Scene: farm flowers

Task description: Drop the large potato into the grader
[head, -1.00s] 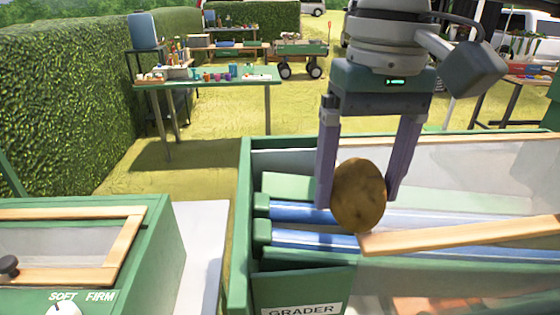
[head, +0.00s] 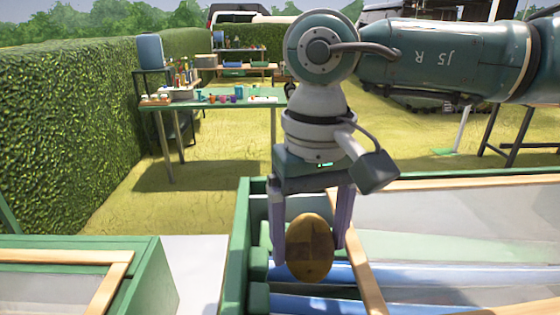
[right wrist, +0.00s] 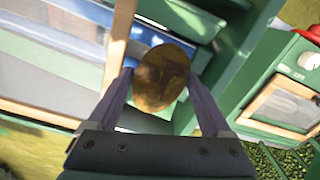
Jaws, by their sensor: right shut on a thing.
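The large potato (head: 310,248) is brown and oval. My right gripper (head: 312,240) is shut on it, one finger on each side, and holds it over the left end of the grader (head: 238,262). The grader is a green box with wooden strips and blue rollers (head: 400,270) inside. In the right wrist view the potato (right wrist: 163,78) sits between the fingers, with the blue and green grader parts behind it. I cannot tell how far above the rollers it hangs. My left gripper is not in view.
A green box with a wooden-framed window (head: 130,275) stands at the lower left, beside a pale surface (head: 200,265). A wooden bar (head: 362,255) crosses the grader right of the potato. A table with small pots (head: 215,100) stands farther back by a hedge (head: 70,120).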

